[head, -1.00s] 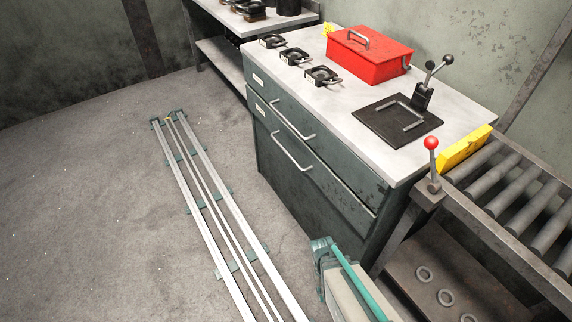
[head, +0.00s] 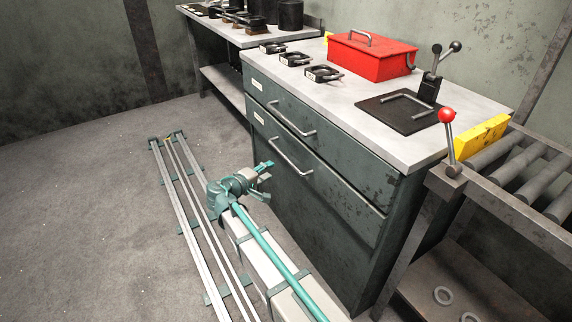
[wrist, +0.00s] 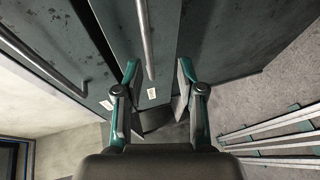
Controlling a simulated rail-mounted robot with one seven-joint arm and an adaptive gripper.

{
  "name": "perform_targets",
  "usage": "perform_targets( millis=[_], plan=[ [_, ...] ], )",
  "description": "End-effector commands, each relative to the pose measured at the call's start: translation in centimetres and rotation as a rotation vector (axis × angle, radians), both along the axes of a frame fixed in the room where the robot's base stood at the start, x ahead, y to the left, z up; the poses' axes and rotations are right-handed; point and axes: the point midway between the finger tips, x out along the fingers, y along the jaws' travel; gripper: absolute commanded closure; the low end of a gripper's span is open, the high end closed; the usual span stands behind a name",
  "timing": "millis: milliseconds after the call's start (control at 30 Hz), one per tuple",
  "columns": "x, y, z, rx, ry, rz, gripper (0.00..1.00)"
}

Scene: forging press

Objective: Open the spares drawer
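The grey-green cabinet has two stacked drawers with bar handles, an upper drawer (head: 340,166) and a lower drawer (head: 330,200). Both look shut. Their small labels are too small to read, so I cannot tell which is the spares drawer. The upper handle (head: 292,120) and lower handle (head: 291,158) show in the head view. My gripper (head: 266,180) is open in front of the cabinet's left part, near the lower handle. In the wrist view, the lower handle (wrist: 146,40) lies ahead, in line with the gap between my fingers (wrist: 158,88). The upper handle (wrist: 45,62) is to the left.
A red toolbox (head: 370,57), several dark clamp-like tools and a black plate (head: 405,112) sit on the worktop. A roller conveyor (head: 520,170) and a red-knobbed lever (head: 447,117) stand at right. A rail (head: 180,205) runs along the floor left of the cabinet.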

Motion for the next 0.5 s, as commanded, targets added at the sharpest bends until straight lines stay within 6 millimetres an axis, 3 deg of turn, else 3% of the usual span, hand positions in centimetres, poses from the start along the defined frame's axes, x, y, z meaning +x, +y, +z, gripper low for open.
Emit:
perform_targets(
  millis=[167,500],
  plan=[
    [0.7,-0.2,1.4,-0.052,-0.053,0.009,0.61],
    [4.5,-2.4,0.3,-0.047,-0.055,0.007,0.61]
  ],
)
